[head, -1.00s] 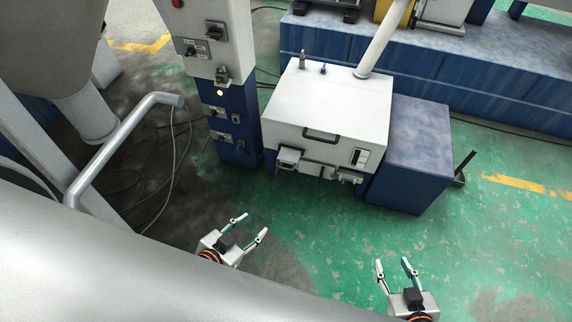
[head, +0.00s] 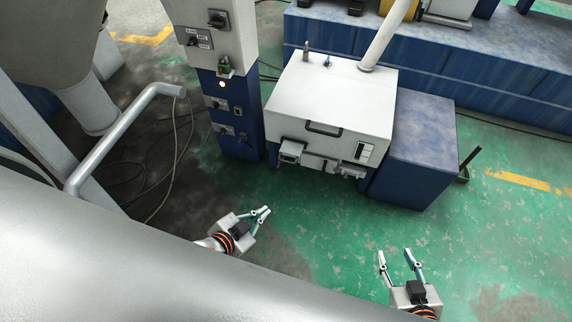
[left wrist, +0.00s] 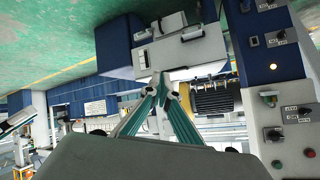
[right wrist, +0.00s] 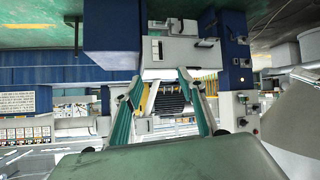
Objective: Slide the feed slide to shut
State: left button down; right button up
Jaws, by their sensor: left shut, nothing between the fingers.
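A white machine box (head: 330,100) stands beyond my grippers, with a dark handle (head: 324,129) on its front top edge. Small fittings sit low on its front: a grey block (head: 291,152) at the left and a panel with a dark slot (head: 364,152) at the right. I cannot tell which part is the feed slide or how far it is open. My left gripper (head: 264,212) is shut and empty, in the air short of the box; its closed fingertips show in the left wrist view (left wrist: 162,80). My right gripper (head: 396,255) is open and empty, further right.
A blue cabinet (head: 418,150) adjoins the box on the right. A control column (head: 228,118) with switches stands at its left. A bent grey pipe (head: 120,132) is at the far left, and a large pale cylinder (head: 130,270) fills the lower left. Green floor before the box is clear.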

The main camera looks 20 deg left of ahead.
notch_tip(320, 180, down, 8)
jog(key=a+b, duration=0.2)
jog(key=b, duration=1.3)
pick_arm(q)
jog(key=w+a+f+m+g+y+b, duration=0.1)
jog(key=w+a+f+m+y+b, duration=0.15)
jog(key=w+f+m, duration=1.2)
jog(key=w+a+f+m+y+b, duration=0.1)
jog(key=w+a+f+m+b, duration=0.15)
jog(key=w+f+m, duration=1.2)
jog(key=shift+n, duration=0.4)
jog(key=w, duration=0.1)
jog(key=w+r, duration=0.1)
jog(key=w, duration=0.1)
jog(key=w+b, duration=0.1)
jog(key=w, duration=0.1)
jog(key=shift+w+d+r, duration=0.15)
jog(key=shift+d+r, duration=0.15)
jog(key=shift+r, duration=0.1)
pick_arm(e)
jog(key=w+a+r+m+t+y, duration=0.1)
jog(key=w+a+r+m+y, duration=0.1)
jog(key=a, duration=0.3)
jog(key=shift+a+r, duration=0.25)
jog(key=shift+r, duration=0.05)
